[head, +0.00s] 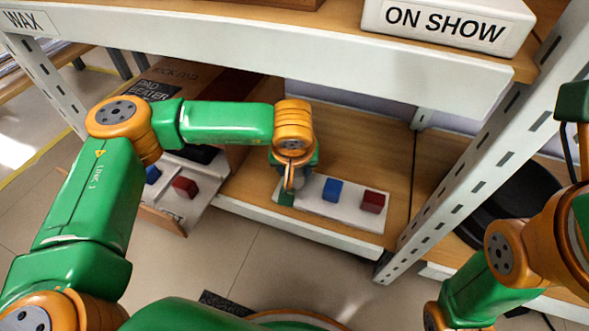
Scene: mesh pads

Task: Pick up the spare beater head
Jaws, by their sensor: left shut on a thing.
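A white holder (345,217) lies on the lower wooden shelf. A blue block-like head (332,190) and a dark red one (372,201) stand on it. My left gripper (288,193) points down at the holder's left end, left of the blue head.
The upper shelf edge (300,62) hangs above my left forearm. A perforated post (470,165) stands right of the holder.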

